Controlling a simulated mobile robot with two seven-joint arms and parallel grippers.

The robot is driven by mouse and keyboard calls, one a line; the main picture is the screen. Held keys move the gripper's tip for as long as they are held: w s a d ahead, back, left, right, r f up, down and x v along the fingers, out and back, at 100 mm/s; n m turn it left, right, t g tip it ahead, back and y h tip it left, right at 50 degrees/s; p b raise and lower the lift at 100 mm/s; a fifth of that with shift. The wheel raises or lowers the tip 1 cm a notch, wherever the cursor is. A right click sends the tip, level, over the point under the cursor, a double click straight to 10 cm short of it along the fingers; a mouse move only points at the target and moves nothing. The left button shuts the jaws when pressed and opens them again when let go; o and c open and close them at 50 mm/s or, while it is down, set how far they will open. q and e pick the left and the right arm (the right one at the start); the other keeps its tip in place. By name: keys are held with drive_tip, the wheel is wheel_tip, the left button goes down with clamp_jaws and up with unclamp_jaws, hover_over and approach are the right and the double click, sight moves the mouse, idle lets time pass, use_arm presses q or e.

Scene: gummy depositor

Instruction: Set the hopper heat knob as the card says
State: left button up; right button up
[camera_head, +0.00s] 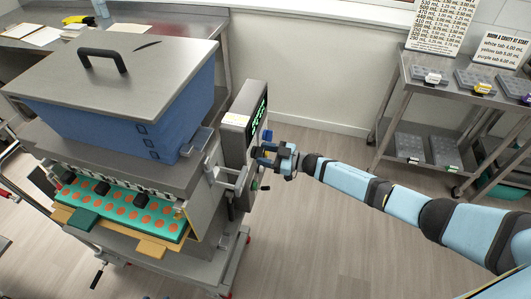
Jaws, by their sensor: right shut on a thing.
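The depositor's grey control box (240,122) stands at the machine's right side, with a lit green display (257,118) on its right face. My right gripper (265,155) reaches in from the right and is shut at that face, below the display. The hopper heat knob appears to be between its fingers; they hide it, so its pointer and setting cannot be read. A white card (500,48) at the upper right lists starting volumes for white, yellow and purple tabs. A taller number chart (441,26) stands beside it. I see no readable heat setting. My left gripper is not in view.
The blue hopper (110,122) has a grey lid (110,55) with a black handle. A teal mold (120,212) with orange cavities lies below it. A grey rack (385,122) holding trays stands at the right. Open floor lies between machine and rack.

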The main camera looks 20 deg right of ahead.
idle(0.6)
drive_tip(key=o, duration=0.9)
drive_tip(key=shift+b+v, duration=1)
drive_tip(key=shift+v, duration=5.9)
